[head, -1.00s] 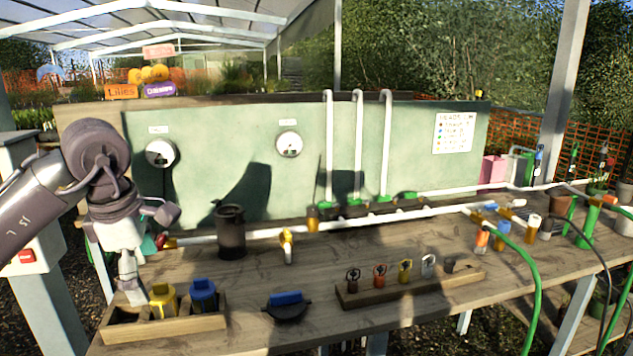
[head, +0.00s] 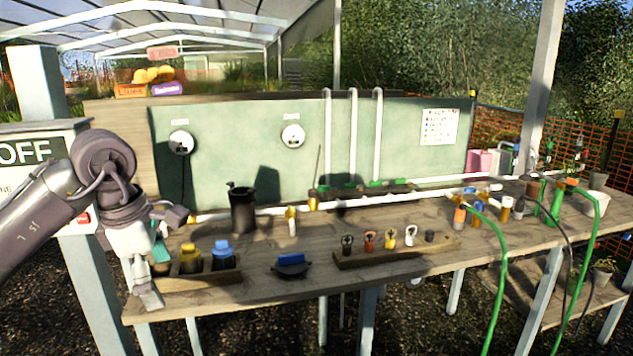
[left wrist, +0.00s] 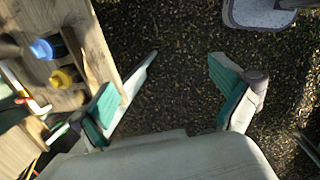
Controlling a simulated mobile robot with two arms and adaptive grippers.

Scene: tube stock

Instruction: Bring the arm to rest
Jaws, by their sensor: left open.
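My left gripper (head: 152,275) is at the left end of the wooden bench (head: 300,285), pointing down just off its corner. In the left wrist view the left gripper (left wrist: 165,100) has its green-padded fingers wide apart with nothing between them. Gravelly ground shows below the fingers, and the bench edge (left wrist: 108,50) is at the left. My right gripper is in neither view.
A wooden tray (head: 205,278) holding a yellow-capped and a blue-capped container is close to the left gripper. A dark canister (head: 242,210), a blue-topped dark item (head: 291,264) and a wooden rack (head: 395,251) stand further right. Open ground lies in front of the bench.

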